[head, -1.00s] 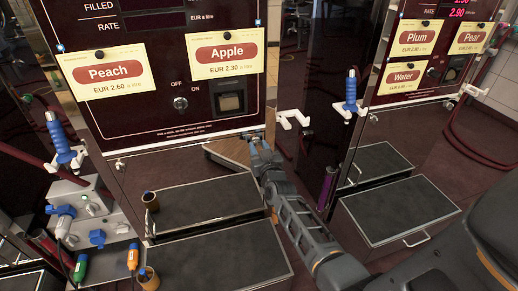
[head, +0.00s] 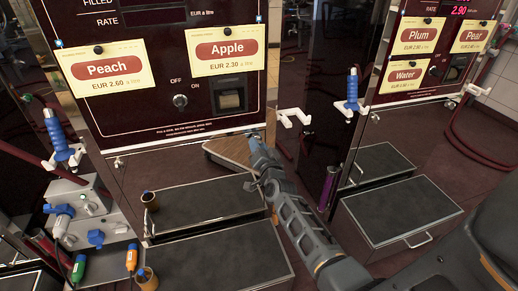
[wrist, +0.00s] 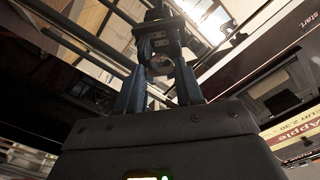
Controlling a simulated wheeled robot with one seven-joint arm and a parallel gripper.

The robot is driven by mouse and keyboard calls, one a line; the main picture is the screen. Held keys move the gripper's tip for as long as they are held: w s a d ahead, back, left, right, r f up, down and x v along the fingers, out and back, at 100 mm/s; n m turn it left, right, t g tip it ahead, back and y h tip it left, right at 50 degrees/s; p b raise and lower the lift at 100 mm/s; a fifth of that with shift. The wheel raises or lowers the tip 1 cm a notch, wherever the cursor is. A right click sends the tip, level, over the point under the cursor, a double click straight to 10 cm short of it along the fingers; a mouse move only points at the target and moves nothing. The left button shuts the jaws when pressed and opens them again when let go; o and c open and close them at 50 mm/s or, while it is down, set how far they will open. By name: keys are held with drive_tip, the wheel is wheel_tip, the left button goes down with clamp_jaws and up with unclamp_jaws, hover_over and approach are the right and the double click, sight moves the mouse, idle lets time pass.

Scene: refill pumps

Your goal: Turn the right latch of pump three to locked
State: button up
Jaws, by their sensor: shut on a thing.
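The pump (head: 180,150) with the Peach and Apple cards stands ahead; no pump number is readable. A small silver latch (head: 119,163) shows under the left end of its dark front panel (head: 190,110). My gripper (head: 254,136) is at the panel's lower right corner and covers the right latch there, so how far that latch is turned cannot be told. In the wrist view, the fingers of my gripper (wrist: 160,42) converge and are shut on a small dark part at the panel's edge, which fits the right latch. The Apple card (wrist: 297,130) shows at the right.
Two dark-topped step boxes (head: 215,265) stand below the pump. A white hook bracket (head: 293,117) sticks out right of my gripper. A blue nozzle (head: 352,90) hangs on the neighbouring pump. A grey box with blue taps (head: 80,200) stands at the left.

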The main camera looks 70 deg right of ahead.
drive_tip(key=shift+r+m+b, duration=0.1)
drive_tip(key=shift+m+b, duration=0.55)
drive_tip(key=shift+m, duration=4.35)
drive_tip(key=o, duration=1)
drive_tip(key=shift+o, duration=0.2)
drive_tip(key=shift+a, duration=0.15)
drive_tip(key=p+v, duration=0.2)
drive_tip(key=v, duration=0.5)
drive_tip(key=shift+s+a, duration=0.2)
drive_tip(key=shift+s, duration=0.05)
